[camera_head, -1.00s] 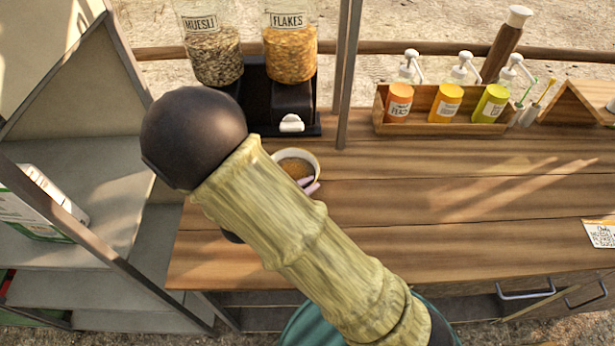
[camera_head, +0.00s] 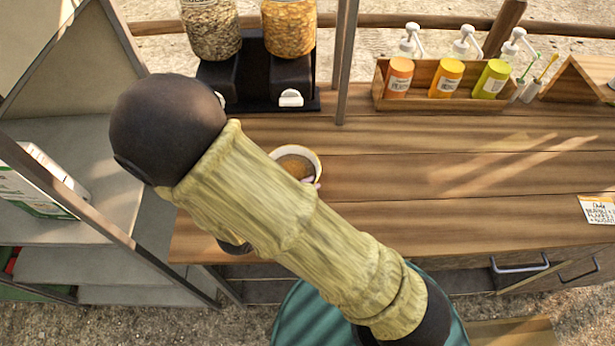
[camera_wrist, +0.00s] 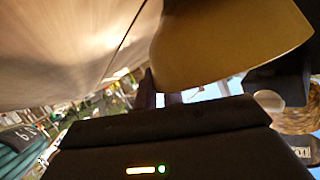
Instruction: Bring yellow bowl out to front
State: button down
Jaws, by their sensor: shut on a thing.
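The yellow bowl (camera_head: 318,158) is over the left part of the wooden counter, in front of the cereal dispensers, with a pale rim and brownish contents. Whether it touches the counter or hangs just above it cannot be told. My gripper (camera_head: 314,183) is shut on the near right side of the bowl; only a small pinkish tip shows past my arm. In the wrist view the bowl's yellow outer wall (camera_wrist: 225,45) fills the upper right, close to the dark gripper body. My arm hides the bowl's lower left side.
Two cereal dispensers (camera_head: 288,45) stand behind the bowl, with a thin metal post (camera_head: 345,60) to their right. A wooden box with pump bottles (camera_head: 445,98) is at the back right. Grey shelves (camera_head: 100,190) are at the left. The counter's middle (camera_head: 450,185) is clear.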

jog(key=shift+s, duration=1.4)
jog(key=c, duration=1.5)
grip_release()
jog(key=shift+o, duration=0.2)
jog(key=shift+a, duration=0.15)
jog(key=p+v, duration=0.1)
jog(key=v, duration=1.6)
jog(key=shift+s+a, duration=0.1)
